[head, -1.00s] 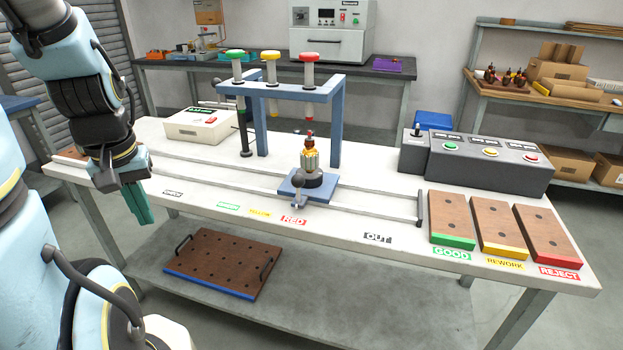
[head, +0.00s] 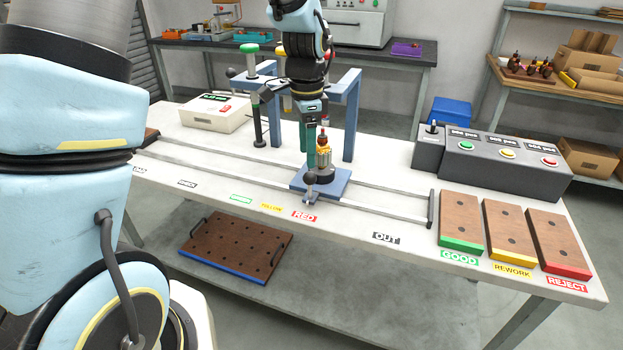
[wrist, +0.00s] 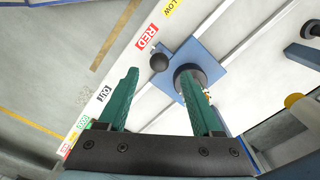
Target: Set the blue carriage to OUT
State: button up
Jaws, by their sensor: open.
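The blue carriage (head: 340,184) sits on the rails behind the RED label (head: 304,216), with a copper-wound armature (head: 323,157) upright on it. The OUT label (head: 386,238) is further right along the table front. My gripper (head: 311,160) is above the carriage, pointing down. In the wrist view my gripper (wrist: 158,74) is open and empty, and the knob (wrist: 158,62) shows between and beyond the fingertips. The carriage (wrist: 217,50) lies beyond the right finger. I cannot tell the fingertips' height above the knob.
The rails run clear from the carriage to an end stop (head: 431,209) at the right. A blue frame (head: 352,115) with coloured-top plungers stands behind the carriage, close to my arm. A button console (head: 500,160) and wooden GOOD, REWORK and REJECT boards stand at the right.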

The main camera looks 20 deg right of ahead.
aim_at(310, 186)
jog(key=shift+s+d+f, duration=0.1)
jog(key=shift+d+f, duration=0.1)
jog(key=shift+d, duration=0.15)
notch_tip(310, 186, down, 10)
jog(key=shift+f+p, duration=0.25)
jog(key=shift+p, duration=0.9)
jog(key=shift+c, duration=0.3)
grip_shut()
